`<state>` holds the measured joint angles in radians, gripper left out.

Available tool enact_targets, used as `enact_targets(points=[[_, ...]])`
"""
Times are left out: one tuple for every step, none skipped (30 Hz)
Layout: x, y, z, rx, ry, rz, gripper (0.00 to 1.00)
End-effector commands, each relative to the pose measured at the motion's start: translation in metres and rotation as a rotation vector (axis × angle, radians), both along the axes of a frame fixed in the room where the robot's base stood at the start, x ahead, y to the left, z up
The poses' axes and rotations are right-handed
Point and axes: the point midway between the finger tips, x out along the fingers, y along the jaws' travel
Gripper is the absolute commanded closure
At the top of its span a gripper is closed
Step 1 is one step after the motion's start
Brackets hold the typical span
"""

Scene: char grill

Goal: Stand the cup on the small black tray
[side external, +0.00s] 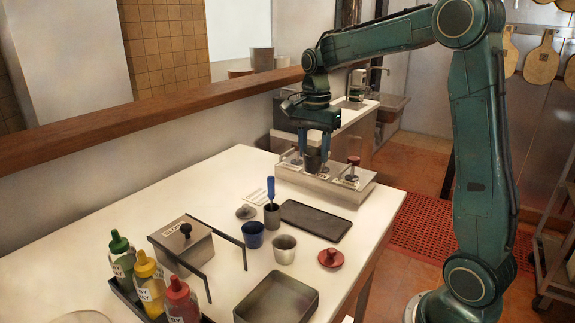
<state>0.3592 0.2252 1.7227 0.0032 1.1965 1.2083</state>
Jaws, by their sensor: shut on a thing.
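My gripper (311,143) points down and is shut on a dark grey cup (313,161). The cup looks upright, in front of or above the steel condiment holder as seen in the side view; its exact height is hard to tell. The small black tray (316,221) lies flat on the white counter, nearer the camera than the holder, and looks empty. The held cup is apart from the tray, on its far side.
A grey holder with a blue-handled tool (271,213), a blue cup (253,236), a metal cup (284,250) and a red lid (331,258) surround the tray. A metal pan (309,304) lies in front.

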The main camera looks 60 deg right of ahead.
Motion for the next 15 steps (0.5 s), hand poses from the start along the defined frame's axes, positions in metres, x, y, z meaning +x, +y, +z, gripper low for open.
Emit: enact_targets(points=[[-0.001, 0.000, -0.010, 0.001, 0.003, 0.000, 0.84], [-0.001, 0.000, -0.016, 0.001, 0.003, 0.000, 0.84], [-0.001, 0.000, -0.023, 0.001, 0.004, 0.000, 0.84], [-0.001, 0.000, -0.029, 0.001, 0.004, 0.000, 0.84], [-0.001, 0.000, -0.035, 0.002, 0.004, 0.000, 0.84], [-0.001, 0.000, -0.043, 0.002, 0.004, 0.000, 0.84], [-0.001, 0.000, -0.048, 0.001, 0.003, 0.000, 0.84], [-0.001, 0.000, -0.054, 0.002, 0.004, 0.000, 0.84], [-0.001, 0.000, -0.062, 0.002, 0.004, 0.000, 0.84], [-0.001, 0.000, -0.067, 0.002, 0.004, 0.000, 0.84], [0.000, 0.000, -0.072, 0.001, 0.003, 0.000, 0.84], [0.000, 0.000, -0.078, 0.001, 0.002, 0.000, 0.84], [-0.001, 0.000, -0.083, 0.001, 0.003, 0.000, 0.84], [0.000, 0.000, -0.087, 0.001, 0.002, 0.000, 0.84], [0.000, 0.000, -0.091, 0.001, 0.001, 0.000, 0.84]])
